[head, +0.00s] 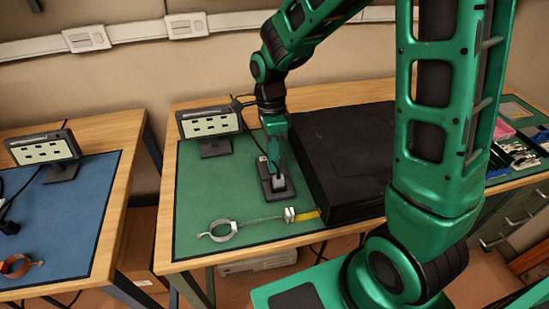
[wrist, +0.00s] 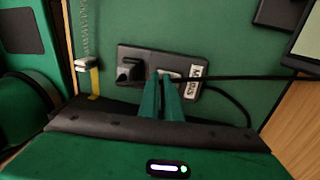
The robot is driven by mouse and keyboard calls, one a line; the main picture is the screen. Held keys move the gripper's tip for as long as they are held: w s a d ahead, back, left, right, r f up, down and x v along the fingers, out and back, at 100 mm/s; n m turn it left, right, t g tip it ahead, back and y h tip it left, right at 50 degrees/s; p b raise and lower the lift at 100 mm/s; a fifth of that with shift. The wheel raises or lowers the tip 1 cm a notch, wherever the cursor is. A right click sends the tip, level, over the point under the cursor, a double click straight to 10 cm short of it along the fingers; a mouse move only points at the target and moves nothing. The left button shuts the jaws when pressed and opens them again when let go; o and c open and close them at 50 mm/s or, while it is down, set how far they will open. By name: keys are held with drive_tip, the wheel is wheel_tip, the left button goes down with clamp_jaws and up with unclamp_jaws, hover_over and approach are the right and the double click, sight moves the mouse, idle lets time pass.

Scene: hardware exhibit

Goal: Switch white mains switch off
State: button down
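A dark mains box (wrist: 130,57) with a white label reading MAINS lies on the green mat in the wrist view. It also shows in the head view (head: 266,186). A dark plug stands at its left end in the wrist view. A small pale part, seemingly the white mains switch (wrist: 172,74), shows at my fingertips between the plug and the label, partly hidden by them. My gripper (wrist: 162,80) points down over the box, its two green fingers close together with nothing visible held. Whether the tips touch the switch, and which way it is set, I cannot tell.
A large black case (head: 340,150) stands close on the right of the box in the head view. A small panel on a stand (head: 210,122) is behind it. A metal ring clamp (head: 222,230) lies in front. A black cable leaves the box. The mat's left side is clear.

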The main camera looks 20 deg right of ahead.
drive_tip(key=shift+s+a+f+g, duration=0.15)
drive_tip(key=shift+s+f+g, duration=0.15)
drive_tip(key=shift+s+f, duration=0.25)
drive_tip(key=shift+w+r, duration=0.15)
drive_tip(key=shift+w, duration=0.5)
drive_tip(key=shift+d, duration=0.2)
drive_tip(key=shift+w+r, duration=0.3)
drive_tip(key=shift+r, duration=0.1)
drive_tip(key=shift+w+r, duration=0.95)
drive_tip(key=shift+w, duration=0.2)
drive_tip(key=s+v, duration=0.2)
drive_tip(key=v, duration=0.9)
drive_tip(key=shift+s+r, duration=0.4)
drive_tip(key=shift+r, duration=0.1)
